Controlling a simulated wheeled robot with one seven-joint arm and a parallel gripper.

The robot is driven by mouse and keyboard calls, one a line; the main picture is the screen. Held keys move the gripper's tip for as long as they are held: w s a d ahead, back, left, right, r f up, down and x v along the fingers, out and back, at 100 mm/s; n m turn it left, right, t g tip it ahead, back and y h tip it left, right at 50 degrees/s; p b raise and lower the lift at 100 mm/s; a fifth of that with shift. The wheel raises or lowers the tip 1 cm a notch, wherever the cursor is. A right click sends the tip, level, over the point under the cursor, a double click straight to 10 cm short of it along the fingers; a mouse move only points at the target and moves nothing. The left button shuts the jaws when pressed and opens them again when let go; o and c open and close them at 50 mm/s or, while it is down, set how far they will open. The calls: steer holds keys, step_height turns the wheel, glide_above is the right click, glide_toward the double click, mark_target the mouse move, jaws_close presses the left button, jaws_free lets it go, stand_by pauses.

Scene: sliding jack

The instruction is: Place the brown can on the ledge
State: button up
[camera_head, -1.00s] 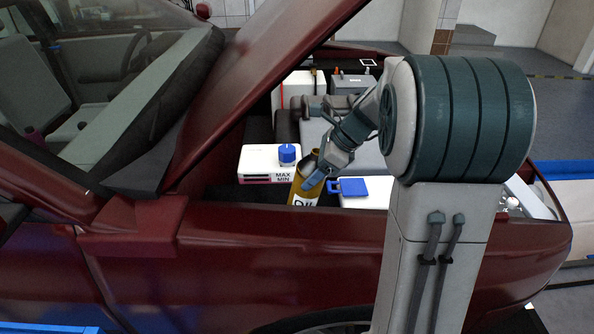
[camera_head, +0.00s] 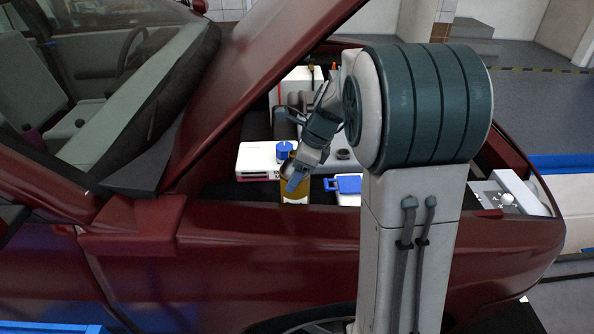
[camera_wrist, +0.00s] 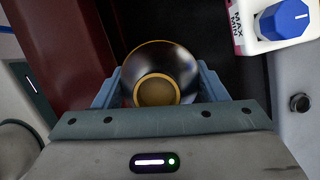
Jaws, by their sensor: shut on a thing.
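The brown can (camera_head: 292,200), gold-brown in colour, is in the engine bay of the dark red car, just behind the near fender edge. My gripper (camera_head: 296,182) is shut on it, with the fingers on its upper part. In the wrist view the can (camera_wrist: 160,52) sits between the two blue-grey fingers (camera_wrist: 155,88), and I look onto its round end. A dark flat surface (camera_head: 244,192), possibly the ledge, lies beside the can behind the fender. I cannot tell whether the can touches it, since the fender edge meets the can's lower end.
A white reservoir with a blue cap (camera_head: 258,160) stands just behind and left of the can. A white box with a blue lid (camera_head: 346,184) is close on its right. The raised red hood (camera_head: 262,82) slants above on the left. The fender (camera_head: 235,222) runs in front.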

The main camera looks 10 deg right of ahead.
steer(key=o, duration=1.8)
steer(key=shift+f, duration=0.1)
steer(key=p+v, duration=0.2)
steer(key=v, duration=1)
steer(key=s+a+f+n+h, duration=0.1)
steer(key=s+f+n, duration=0.1)
steer(key=s+n, duration=0.5)
steer(key=s+a+f+n+h, duration=0.1)
steer(key=s+f+n, duration=0.2)
steer(key=s+n, duration=0.4)
steer(key=s+a+f+n+h, duration=0.1)
steer(key=s+f+n, duration=0.1)
steer(key=s+n, duration=0.5)
steer(key=shift+a+f+n+h, duration=0.2)
steer(key=shift+a+n+h, duration=0.2)
steer(key=shift+n, duration=0.3)
steer(key=shift+r, duration=0.1)
steer(key=shift+t, duration=0.5)
step_height(320, 180, up, 6)
steer(key=p, duration=0.5)
steer(key=shift+d+r+p, duration=0.15)
steer(key=shift+r+p, duration=0.1)
steer(key=shift+p, duration=0.15)
